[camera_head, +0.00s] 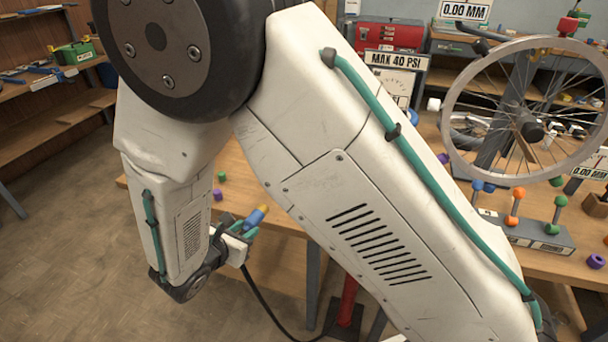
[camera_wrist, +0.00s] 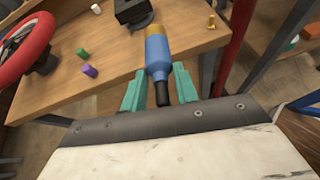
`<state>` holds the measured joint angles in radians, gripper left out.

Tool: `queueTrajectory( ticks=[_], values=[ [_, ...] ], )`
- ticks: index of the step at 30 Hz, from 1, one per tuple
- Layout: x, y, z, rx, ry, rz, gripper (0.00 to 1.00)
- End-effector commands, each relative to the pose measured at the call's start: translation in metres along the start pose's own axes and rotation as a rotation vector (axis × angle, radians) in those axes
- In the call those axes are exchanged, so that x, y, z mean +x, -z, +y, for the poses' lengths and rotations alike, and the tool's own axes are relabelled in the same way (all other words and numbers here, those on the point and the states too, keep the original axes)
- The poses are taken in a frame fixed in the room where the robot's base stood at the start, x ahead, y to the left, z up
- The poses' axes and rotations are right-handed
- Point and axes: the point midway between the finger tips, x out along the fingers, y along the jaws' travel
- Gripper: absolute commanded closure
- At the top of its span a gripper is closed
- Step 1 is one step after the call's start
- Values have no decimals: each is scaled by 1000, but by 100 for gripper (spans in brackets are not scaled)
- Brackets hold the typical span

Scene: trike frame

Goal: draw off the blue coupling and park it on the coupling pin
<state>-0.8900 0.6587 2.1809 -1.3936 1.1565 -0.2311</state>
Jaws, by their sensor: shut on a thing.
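The blue coupling (camera_wrist: 158,55) has a yellow end and a dark stub, and lies between the teal jaws of my gripper (camera_wrist: 160,88) in the wrist view. My gripper is shut on it. In the head view the blue coupling (camera_head: 257,217) shows beside my gripper (camera_head: 243,232), near the table's front edge. Its yellow end points away from my gripper, towards a dark block (camera_wrist: 133,10); I cannot tell whether they touch. A small brass pin (camera_wrist: 211,22) stands upright to the right on the table; I cannot tell whether it is the coupling pin.
A red ring (camera_wrist: 27,45), a green block (camera_wrist: 82,53) and a purple piece (camera_wrist: 89,70) are on the table at left. A red post (camera_wrist: 233,35) stands right of the table edge. In the head view, a spoked wheel (camera_head: 527,128) and a peg stand (camera_head: 530,235) are at right.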

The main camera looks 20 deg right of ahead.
Motion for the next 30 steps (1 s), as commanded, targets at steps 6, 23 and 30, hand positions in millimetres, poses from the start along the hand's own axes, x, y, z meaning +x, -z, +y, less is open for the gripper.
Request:
queueTrajectory(
  ticks=[6,23,30],
  values=[
    [39,-34,-27,269,406,198,97],
    [86,-93,-78,1638,1179,529,97],
    [96,-111,-87,2127,1209,431,97]
  ],
)
